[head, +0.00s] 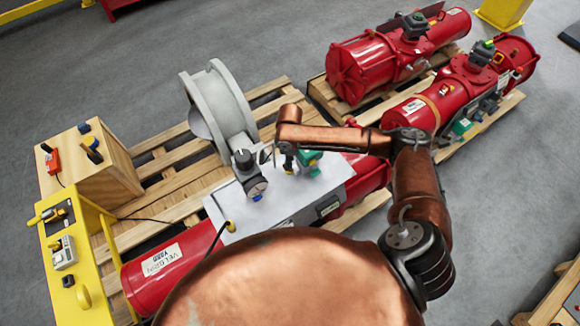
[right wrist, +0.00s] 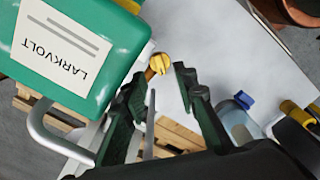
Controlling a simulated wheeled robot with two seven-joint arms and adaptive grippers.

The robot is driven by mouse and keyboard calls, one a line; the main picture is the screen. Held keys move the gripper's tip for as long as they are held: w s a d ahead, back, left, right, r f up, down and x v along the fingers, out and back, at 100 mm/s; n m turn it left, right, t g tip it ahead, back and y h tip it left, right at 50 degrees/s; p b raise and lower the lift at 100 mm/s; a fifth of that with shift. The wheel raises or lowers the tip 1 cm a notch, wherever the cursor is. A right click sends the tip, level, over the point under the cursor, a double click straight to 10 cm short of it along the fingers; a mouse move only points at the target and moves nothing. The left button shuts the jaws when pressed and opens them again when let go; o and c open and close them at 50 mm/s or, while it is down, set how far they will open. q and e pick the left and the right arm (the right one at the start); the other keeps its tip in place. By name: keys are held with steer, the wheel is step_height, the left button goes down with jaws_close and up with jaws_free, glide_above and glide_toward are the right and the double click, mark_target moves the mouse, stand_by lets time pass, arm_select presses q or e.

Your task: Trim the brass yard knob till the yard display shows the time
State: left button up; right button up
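A small brass knob (right wrist: 160,63) with a slot across its face shows in the right wrist view, beside a green housing (right wrist: 80,45) labelled LARKVOLT. My right gripper (right wrist: 165,76) is open, with its two dark fingers apart and their tips close to the knob, one on either side. I cannot tell whether a finger touches it. In the head view my right gripper (head: 276,157) is over the white-topped bench (head: 290,205), next to the green housing (head: 312,160); the knob cannot be made out there. No readable display shows. My left gripper is not in view.
A regulator with a round gauge (head: 257,187) stands close left of my right gripper. A grey valve ring (head: 220,98) rises behind it. A yellow stand (head: 95,290) with a meter (head: 64,252) and a wooden box (head: 115,180) are at left. Red actuators (head: 365,68) lie on pallets behind.

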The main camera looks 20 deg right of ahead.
step_height(320, 180, down, 5)
steer(key=shift+r, duration=0.1)
stand_by(0.3)
jaws_close()
